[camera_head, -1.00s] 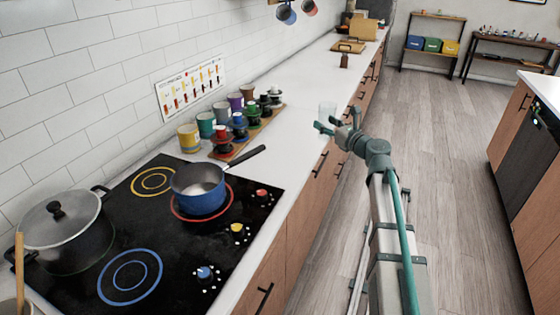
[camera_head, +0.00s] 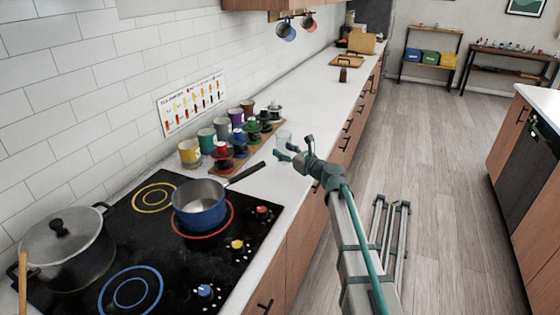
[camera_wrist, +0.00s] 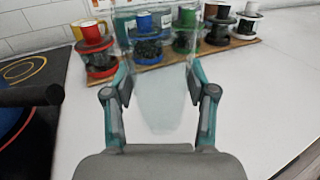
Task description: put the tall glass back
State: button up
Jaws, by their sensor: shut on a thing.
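The tall glass (camera_wrist: 160,95) is clear and see-through, upright between my fingers in the wrist view. It also shows faintly in the head view (camera_head: 284,137), over the white counter beside the stove. My gripper (camera_head: 291,151) is shut on it, with one finger on each side; it fills the lower middle of the wrist view (camera_wrist: 160,103). I cannot tell whether the glass's base touches the counter.
Coloured cups and small stands sit on a wooden board (camera_head: 240,155) by the wall, just beyond the glass. A blue pot (camera_head: 201,212) with a dark handle (camera_head: 246,172) and a lidded pot (camera_head: 66,245) stand on the black stove (camera_head: 150,225).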

aim_at(280, 161)
jog(key=shift+w+a+f, duration=0.25)
jog(key=shift+a+f, duration=0.55)
jog(key=shift+f, duration=1.7)
jog(key=shift+f, duration=0.15)
jog(key=o, duration=1.3)
jog(key=shift+r, duration=0.2)
jog(key=b+v, duration=0.1)
jog(key=v, duration=1.1)
jog(key=shift+f+b, duration=0.1)
jog(key=shift+b, duration=0.3)
jog(key=shift+a, duration=0.1)
